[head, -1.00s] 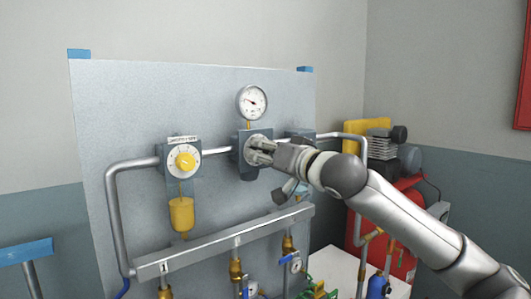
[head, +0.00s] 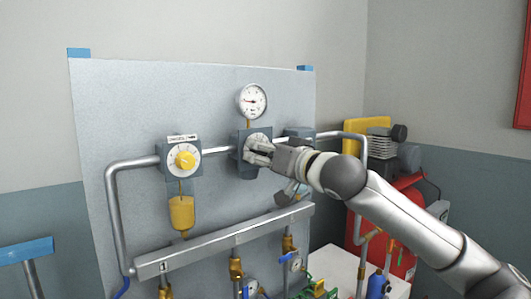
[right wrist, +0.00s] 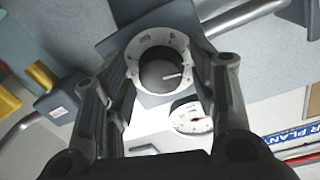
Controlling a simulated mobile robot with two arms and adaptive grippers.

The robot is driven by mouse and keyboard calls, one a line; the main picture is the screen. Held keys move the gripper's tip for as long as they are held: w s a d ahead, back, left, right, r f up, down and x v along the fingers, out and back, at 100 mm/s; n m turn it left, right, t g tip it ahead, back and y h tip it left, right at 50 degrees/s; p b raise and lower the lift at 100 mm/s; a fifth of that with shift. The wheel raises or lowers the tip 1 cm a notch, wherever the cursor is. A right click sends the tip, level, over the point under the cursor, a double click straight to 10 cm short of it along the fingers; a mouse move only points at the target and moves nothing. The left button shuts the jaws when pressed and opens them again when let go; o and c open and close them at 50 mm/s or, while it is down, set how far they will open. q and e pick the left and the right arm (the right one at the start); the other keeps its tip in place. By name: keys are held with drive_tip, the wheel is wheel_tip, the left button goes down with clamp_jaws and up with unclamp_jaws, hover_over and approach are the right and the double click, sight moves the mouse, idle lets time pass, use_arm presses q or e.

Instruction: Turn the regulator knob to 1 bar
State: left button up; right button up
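The regulator knob (right wrist: 158,75) is dark and round with a white pointer line, inside a white scale ring, in the right wrist view. The line points to the right in that picture. My right gripper (head: 254,151) is at the regulator's dial (head: 258,136) in the head view and hides most of the knob there. In the wrist view its fingers stand open on either side of the knob, with visible gaps. The round pressure gauge (head: 252,101) is above the regulator, its needle pointing left; it also shows in the wrist view (right wrist: 192,117). My left gripper is not in view.
A red compressor (head: 410,185) stands at the right.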

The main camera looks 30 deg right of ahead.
drive_tip(key=shift+r, duration=0.15)
drive_tip(key=s, duration=1.2)
drive_tip(key=shift+d, duration=0.15)
idle(0.7)
